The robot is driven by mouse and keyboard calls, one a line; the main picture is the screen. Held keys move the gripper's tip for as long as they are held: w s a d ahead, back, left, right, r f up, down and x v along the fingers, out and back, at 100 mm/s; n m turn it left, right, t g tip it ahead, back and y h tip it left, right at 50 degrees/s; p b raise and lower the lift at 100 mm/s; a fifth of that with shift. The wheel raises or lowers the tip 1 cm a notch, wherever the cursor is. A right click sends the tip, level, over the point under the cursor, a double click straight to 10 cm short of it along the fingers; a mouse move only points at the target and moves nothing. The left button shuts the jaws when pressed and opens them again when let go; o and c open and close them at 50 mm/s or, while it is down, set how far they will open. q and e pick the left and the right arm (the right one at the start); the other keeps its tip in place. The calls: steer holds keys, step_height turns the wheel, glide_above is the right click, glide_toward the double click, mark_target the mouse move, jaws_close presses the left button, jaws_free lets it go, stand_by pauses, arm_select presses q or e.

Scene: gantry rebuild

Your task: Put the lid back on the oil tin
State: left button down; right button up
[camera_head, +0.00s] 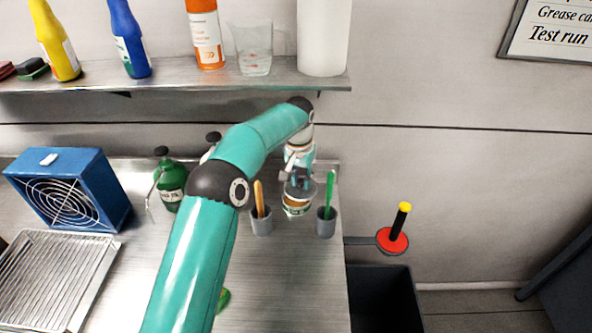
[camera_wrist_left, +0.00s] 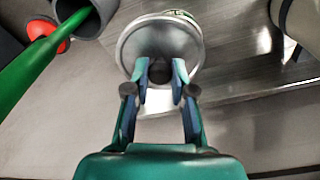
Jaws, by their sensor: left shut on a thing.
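The oil tin (camera_head: 296,210), with a white and green label, stands on the metal bench between two grey cups. My left gripper (camera_head: 299,183) is above it, pointing down. In the wrist view my left gripper (camera_wrist_left: 161,74) is shut on the dark knob of the round grey lid (camera_wrist_left: 150,42). The lid (camera_head: 290,190) is at the tin's top in the head view, and a brown band shows just below it. I cannot tell whether the lid touches the rim. A sliver of the tin's label (camera_wrist_left: 177,13) shows past the lid. My right gripper is out of view.
A grey cup with a wooden-handled tool (camera_head: 261,222) stands left of the tin, and one with a green-handled tool (camera_head: 326,224) right. Green bottles (camera_head: 170,185), a blue fan box (camera_head: 75,185) and a wire rack (camera_head: 55,275) are further left. A loaded shelf (camera_head: 180,85) hangs above.

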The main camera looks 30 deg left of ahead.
mark_target(297, 187)
arm_select(q)
steer(key=shift+w+a, duration=1.15)
steer(key=shift+a, duration=0.05)
steer(key=shift+s+f, duration=0.1)
steer(key=shift+f, duration=0.85)
steer(key=shift+f+b, duration=1)
steer(key=shift+f, duration=1.2)
steer(key=shift+r+p, duration=0.15)
steer(key=shift+p, duration=0.55)
steer(key=shift+f, duration=0.2)
steer(key=shift+p, duration=0.3)
